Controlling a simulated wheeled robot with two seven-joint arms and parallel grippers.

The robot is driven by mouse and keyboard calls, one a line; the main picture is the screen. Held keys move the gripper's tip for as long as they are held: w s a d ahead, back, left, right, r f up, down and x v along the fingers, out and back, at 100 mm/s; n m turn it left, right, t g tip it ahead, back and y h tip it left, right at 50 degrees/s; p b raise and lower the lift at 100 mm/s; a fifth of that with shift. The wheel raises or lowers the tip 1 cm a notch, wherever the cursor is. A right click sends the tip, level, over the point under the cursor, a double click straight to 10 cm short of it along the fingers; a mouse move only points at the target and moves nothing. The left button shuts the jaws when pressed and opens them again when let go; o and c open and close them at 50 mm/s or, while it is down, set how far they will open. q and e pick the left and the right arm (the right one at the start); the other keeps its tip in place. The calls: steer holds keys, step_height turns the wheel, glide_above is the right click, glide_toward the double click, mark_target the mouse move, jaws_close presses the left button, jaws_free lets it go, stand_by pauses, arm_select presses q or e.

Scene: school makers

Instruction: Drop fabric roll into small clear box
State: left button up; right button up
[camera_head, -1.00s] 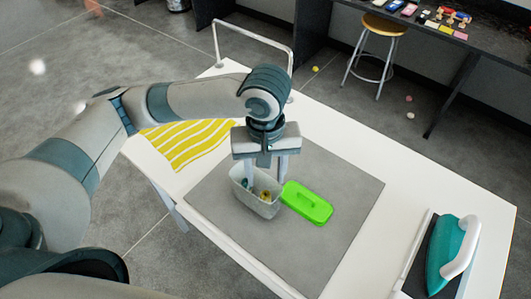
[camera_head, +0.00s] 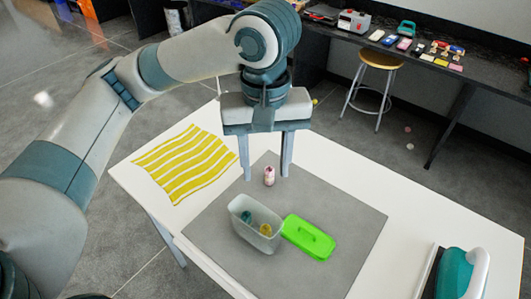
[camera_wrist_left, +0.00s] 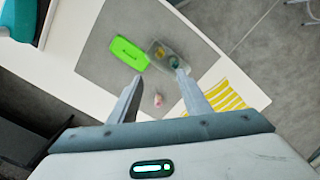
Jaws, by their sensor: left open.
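The small clear box (camera_head: 238,228) stands open on the grey mat, with a teal item (camera_head: 246,217) and a yellow item (camera_head: 266,230) inside. Its green lid (camera_head: 308,237) lies beside it on the right. A small pink and white roll (camera_head: 269,176), likely the fabric roll, stands on the mat behind the box. My left gripper (camera_head: 267,178) is open, its fingers apart above the roll. In the left wrist view the roll (camera_wrist_left: 158,100) shows between the open fingers (camera_wrist_left: 160,82), which appear not to touch it. My right gripper is not in view.
The grey mat (camera_head: 340,225) covers the middle of a white table. A yellow striped cloth (camera_head: 185,160) lies at the left. A teal iron (camera_head: 455,275) rests at the front right. A stool (camera_head: 381,60) and a dark bench stand behind.

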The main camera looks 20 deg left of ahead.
arm_select(q)
steer(key=shift+r, duration=1.3)
